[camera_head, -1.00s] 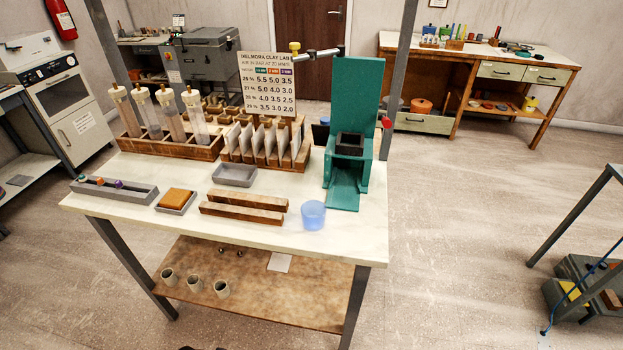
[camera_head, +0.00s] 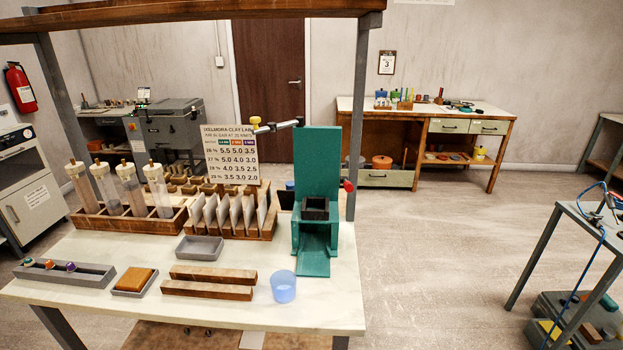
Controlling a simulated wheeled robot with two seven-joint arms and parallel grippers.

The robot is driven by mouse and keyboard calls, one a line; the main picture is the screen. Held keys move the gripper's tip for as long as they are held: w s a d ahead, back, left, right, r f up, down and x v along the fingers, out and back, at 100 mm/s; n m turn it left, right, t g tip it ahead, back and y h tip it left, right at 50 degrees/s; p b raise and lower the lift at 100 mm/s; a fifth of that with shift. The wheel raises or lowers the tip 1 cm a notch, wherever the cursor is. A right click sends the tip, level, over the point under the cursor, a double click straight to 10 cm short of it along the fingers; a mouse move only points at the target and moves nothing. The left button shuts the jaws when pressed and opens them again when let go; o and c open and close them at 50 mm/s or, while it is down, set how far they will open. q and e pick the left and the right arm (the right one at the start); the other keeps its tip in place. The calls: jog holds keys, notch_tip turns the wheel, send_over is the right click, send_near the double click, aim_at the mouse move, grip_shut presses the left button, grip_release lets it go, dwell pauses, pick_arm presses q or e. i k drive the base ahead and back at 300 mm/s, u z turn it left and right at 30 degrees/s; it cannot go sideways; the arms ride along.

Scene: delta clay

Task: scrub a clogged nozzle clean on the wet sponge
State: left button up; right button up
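The sponge (camera_head: 135,279), an orange-brown block, lies in a small grey dish (camera_head: 128,294) at the front left of the white-topped table (camera_head: 215,310). To its left, a long grey tray (camera_head: 92,279) holds small coloured pieces that look like nozzles: one teal (camera_head: 28,262), one orange (camera_head: 49,265) and one purple (camera_head: 71,266). They are too small to tell which is clogged. Neither of my grippers is in view.
Two wooden bars (camera_head: 208,290) and a blue cup (camera_head: 283,287) stand right of the sponge. Behind are an empty grey tray (camera_head: 200,248), a rack of clay tubes (camera_head: 130,220), a card rack (camera_head: 235,218) and a green stand (camera_head: 316,200).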

aim_at(29, 262)
jog(key=u, duration=1.8)
